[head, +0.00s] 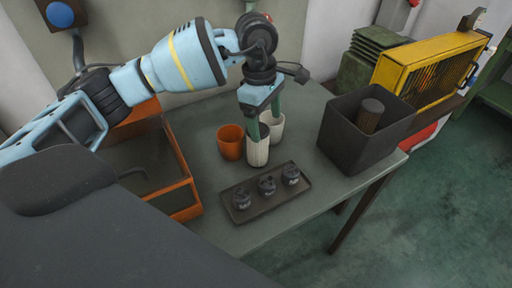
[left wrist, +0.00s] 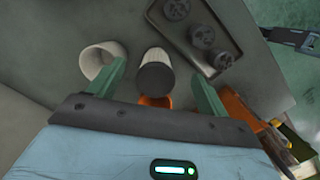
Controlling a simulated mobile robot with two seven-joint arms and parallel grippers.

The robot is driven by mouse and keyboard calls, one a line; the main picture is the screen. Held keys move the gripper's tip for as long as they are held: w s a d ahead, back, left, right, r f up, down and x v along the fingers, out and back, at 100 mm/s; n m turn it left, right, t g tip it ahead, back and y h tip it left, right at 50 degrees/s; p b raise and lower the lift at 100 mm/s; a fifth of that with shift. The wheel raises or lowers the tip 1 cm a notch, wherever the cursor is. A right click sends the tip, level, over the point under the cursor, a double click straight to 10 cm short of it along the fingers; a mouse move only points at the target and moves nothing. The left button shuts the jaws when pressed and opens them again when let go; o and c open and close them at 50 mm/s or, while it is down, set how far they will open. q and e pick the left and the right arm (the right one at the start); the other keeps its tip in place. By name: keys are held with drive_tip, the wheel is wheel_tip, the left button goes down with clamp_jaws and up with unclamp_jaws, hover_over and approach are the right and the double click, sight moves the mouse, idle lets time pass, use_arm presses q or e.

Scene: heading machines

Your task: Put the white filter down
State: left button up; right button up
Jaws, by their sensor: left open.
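The white filter (head: 257,152), ribbed and pale with a dark top, stands upright on the grey table. It also shows in the left wrist view (left wrist: 153,57), with its dark end facing the camera. My left gripper (head: 265,122) is above it, pointing down, with green fingers apart. In the left wrist view the filter appears between the two spread fingers (left wrist: 160,84), with a gap on each side. One finger hides part of its upper end in the head view. My right gripper is not in view.
A white cup (head: 274,124) and an orange cup (head: 231,142) stand close by the filter. A dark tray (head: 246,208) with three dark parts lies in front. A dark bin (head: 350,150) holding a brown cylinder stands right; an orange-framed crate (head: 187,213) stands left.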

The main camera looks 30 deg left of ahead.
sight(258, 146)
use_arm(q)
drive_tip(key=shift+s+a+f+y, duration=0.1)
drive_tip(key=shift+a+y, duration=0.7)
drive_tip(key=shift+a, duration=0.35)
drive_tip(key=shift+f, duration=0.2)
drive_tip(key=shift+d+f, duration=0.1)
drive_tip(key=shift+f, duration=0.7)
drive_tip(key=shift+f+p, duration=0.3)
drive_tip(key=shift+f, duration=2.65)
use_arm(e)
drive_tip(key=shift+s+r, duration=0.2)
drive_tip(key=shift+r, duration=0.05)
